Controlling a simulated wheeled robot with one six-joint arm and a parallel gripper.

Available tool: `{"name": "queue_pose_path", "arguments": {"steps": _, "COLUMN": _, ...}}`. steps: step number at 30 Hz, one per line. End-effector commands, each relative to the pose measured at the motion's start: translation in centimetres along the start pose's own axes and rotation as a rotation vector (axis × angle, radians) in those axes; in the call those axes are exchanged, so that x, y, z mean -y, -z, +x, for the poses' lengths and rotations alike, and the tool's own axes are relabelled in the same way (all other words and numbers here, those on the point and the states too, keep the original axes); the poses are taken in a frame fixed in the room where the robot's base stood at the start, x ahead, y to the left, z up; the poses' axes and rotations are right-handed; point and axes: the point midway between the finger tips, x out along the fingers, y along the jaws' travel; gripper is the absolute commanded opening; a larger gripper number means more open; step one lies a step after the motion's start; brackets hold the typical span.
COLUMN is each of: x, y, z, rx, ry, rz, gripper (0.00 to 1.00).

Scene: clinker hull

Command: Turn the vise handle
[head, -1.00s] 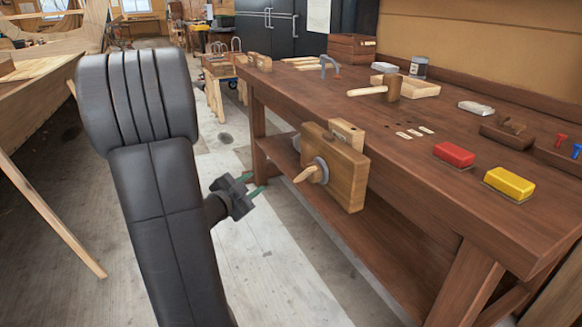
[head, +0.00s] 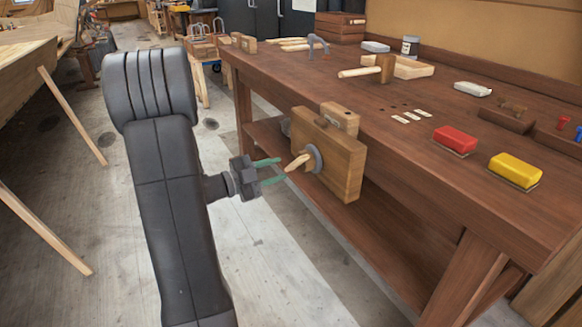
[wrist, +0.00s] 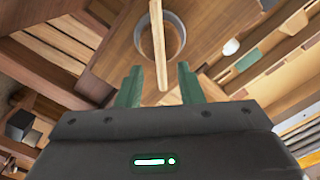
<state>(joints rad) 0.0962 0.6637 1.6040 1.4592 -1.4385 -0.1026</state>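The vise (head: 341,160) is a wooden block on the front left face of the workbench, with a round grey collar (head: 314,157). Its pale wooden handle (head: 298,162) sticks out from the collar towards my gripper. My gripper (head: 275,171) has green fingers that are apart, with the handle's tip just beyond or at the fingertips in the head view. In the wrist view the handle (wrist: 159,42) runs upright in the picture, above and between the two open fingers (wrist: 160,85). I cannot tell whether the tip touches a finger.
The workbench (head: 420,160) fills the right side. On it lie a red block (head: 455,139), a yellow block (head: 515,170) and a mallet (head: 368,72). A lower shelf (head: 385,210) runs beneath. A wooden hull (head: 25,85) stands at the left, with open floor (head: 85,220) between.

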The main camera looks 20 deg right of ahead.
Motion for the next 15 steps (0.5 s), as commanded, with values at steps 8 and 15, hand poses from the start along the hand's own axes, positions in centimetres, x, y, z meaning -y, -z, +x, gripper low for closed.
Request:
{"name": "queue_pose_path", "arguments": {"steps": 8, "x": 0.0, "y": 0.0, "z": 4.5, "rx": 0.000, "ry": 0.000, "rz": 0.002, "gripper": 0.34}}
{"name": "queue_pose_path", "arguments": {"steps": 15, "x": 0.0, "y": 0.0, "z": 5.5, "rx": 0.002, "ry": 0.001, "rz": 0.000, "gripper": 0.34}}
